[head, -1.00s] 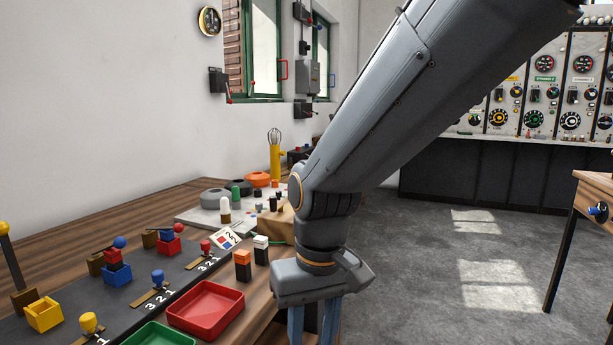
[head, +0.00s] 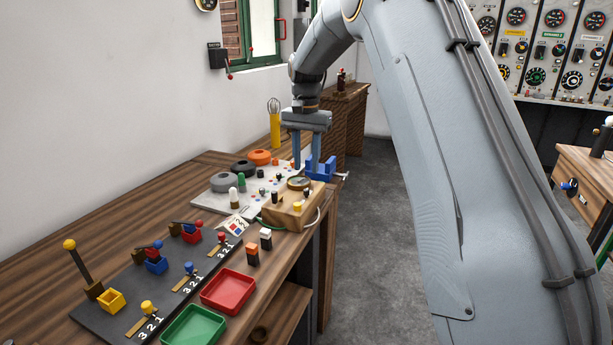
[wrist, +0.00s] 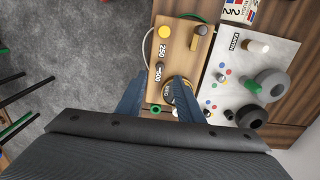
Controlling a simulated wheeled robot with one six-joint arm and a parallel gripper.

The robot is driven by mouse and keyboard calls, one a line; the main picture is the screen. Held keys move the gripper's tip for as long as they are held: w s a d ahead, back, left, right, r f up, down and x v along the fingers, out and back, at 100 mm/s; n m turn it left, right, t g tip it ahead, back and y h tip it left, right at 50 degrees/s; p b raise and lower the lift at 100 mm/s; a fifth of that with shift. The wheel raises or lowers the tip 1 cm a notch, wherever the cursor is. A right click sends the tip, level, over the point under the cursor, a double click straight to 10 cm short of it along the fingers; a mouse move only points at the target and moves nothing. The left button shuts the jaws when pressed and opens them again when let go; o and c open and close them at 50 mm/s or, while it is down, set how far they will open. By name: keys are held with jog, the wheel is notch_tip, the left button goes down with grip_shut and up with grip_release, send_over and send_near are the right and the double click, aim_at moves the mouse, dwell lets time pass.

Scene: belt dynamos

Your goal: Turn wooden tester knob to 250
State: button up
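The wooden tester (head: 285,217) is a light wooden box on the bench's right edge. On top it has a round meter (head: 300,183), a yellow button (head: 297,207) and a dark knob (head: 274,198). In the wrist view the tester (wrist: 179,58) shows the yellow button (wrist: 163,32), the knob (wrist: 197,40) and the marks 250 and 500 beside small terminals. The knob's exact setting is unclear. My gripper (head: 307,160) points down over the tester's far end, open and empty. In the wrist view its fingers (wrist: 158,88) are spread near the meter, apart from the knob.
A white panel (head: 213,200) with grey, black and orange round parts lies left of the tester. A blue cradle (head: 320,169) stands behind it. Orange and white-topped blocks (head: 252,254) and red and green trays (head: 228,292) are nearer. Open floor lies to the right.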

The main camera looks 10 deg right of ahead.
aim_at(306, 190)
jog(key=shift+f+p, duration=0.95)
jog(key=shift+f, duration=2.9)
grip_shut()
